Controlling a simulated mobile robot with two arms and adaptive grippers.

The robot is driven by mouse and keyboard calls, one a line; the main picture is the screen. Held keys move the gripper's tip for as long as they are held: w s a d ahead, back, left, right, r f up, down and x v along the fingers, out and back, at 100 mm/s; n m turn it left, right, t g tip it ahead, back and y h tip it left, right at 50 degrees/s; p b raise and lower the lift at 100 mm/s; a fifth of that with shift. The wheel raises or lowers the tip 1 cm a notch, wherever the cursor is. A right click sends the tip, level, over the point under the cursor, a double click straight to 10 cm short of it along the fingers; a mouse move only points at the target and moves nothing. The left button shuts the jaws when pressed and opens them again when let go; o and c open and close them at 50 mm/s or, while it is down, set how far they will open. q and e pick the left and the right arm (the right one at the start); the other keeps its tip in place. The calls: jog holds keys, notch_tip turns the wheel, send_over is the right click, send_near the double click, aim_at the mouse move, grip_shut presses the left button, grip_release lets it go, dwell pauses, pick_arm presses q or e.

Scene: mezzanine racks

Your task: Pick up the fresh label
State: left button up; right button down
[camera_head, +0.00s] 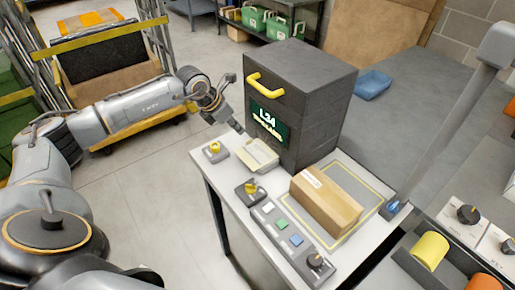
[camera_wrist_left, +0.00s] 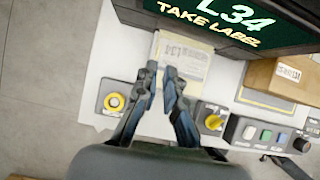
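The fresh label (camera_head: 262,154) is a pale cream sheet in front of the dark label printer (camera_head: 322,92), below its green screen (camera_head: 269,122). In the left wrist view the label (camera_wrist_left: 190,62) lies just beyond my fingertips, with faint print on it. The screen there (camera_wrist_left: 225,22) reads "L34 TAKE LABEL". My left gripper (camera_head: 238,128) is above the left end of the bench, beside the printer. In the left wrist view its two fingers (camera_wrist_left: 161,73) stand apart with a narrow gap and nothing held between them.
A cardboard box (camera_head: 326,203) sits on the bench right of the label. Yellow and orange rolls (camera_head: 431,250) (camera_head: 481,283) are at lower right. The floor left of the bench is clear.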

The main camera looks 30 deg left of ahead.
aim_at(252, 142)
pick_arm(q)
jog(key=x, duration=0.2)
jog(key=shift+w+f, duration=0.25)
jog(key=shift+f, duration=0.05)
jog(key=shift+w+d+f+p, duration=0.15)
jog(key=shift+f+p, duration=0.1)
jog(key=shift+p, duration=0.25)
jog(key=p+x, duration=0.1)
jog(key=x, duration=0.2)
jog(key=shift+f, duration=0.3)
jog(key=shift+w+d+f+p, duration=0.1)
jog(key=shift+w+f+p, duration=0.2)
jog(key=shift+f, duration=0.2)
jog(key=shift+s, duration=0.1)
grip_shut()
